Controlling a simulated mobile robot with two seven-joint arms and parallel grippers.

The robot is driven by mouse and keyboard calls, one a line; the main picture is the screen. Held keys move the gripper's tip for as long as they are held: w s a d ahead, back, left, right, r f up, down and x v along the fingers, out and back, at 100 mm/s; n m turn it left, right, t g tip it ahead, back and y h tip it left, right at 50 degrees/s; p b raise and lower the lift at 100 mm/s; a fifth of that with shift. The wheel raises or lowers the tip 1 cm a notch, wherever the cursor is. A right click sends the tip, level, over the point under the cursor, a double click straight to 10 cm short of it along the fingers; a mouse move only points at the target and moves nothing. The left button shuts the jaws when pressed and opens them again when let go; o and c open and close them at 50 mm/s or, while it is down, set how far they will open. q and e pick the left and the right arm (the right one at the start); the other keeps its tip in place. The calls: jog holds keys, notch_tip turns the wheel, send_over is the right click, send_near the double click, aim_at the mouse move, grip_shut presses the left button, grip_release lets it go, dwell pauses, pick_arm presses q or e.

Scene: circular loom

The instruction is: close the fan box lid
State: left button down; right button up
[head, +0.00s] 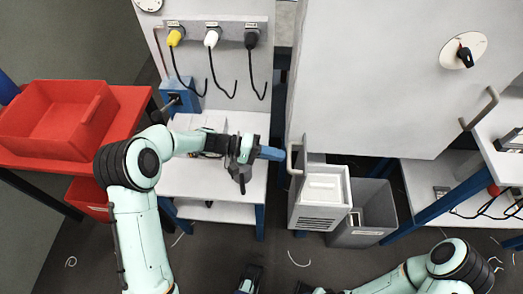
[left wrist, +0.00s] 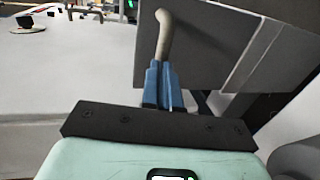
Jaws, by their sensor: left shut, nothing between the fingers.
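The fan box (head: 320,222) is a pale box with vent slots on its front, standing right of the white bench. Its lid (head: 309,152) appears to stand upright, seen nearly edge-on, with a pale bar handle (head: 290,158) on its left. The left wrist view shows the lid (left wrist: 208,45) as a grey panel with the curved handle (left wrist: 165,35). My left gripper (head: 278,154) is shut, its blue fingertips (left wrist: 161,85) right by the handle; whether they touch it is unclear. My right gripper (head: 246,286) is partly in view at the bottom edge; its jaw state is unclear.
A grey bin (head: 375,208) stands right of the fan box. A large grey cabinet (head: 375,80) rises behind. A red tray (head: 62,120) sits at left. The white bench (head: 180,180) lies under my left forearm. Yellow, white and black plugs hang at the back.

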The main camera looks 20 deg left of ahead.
pick_arm(q)
jog(key=shift+d, duration=0.3)
jog(key=shift+w+d, duration=0.1)
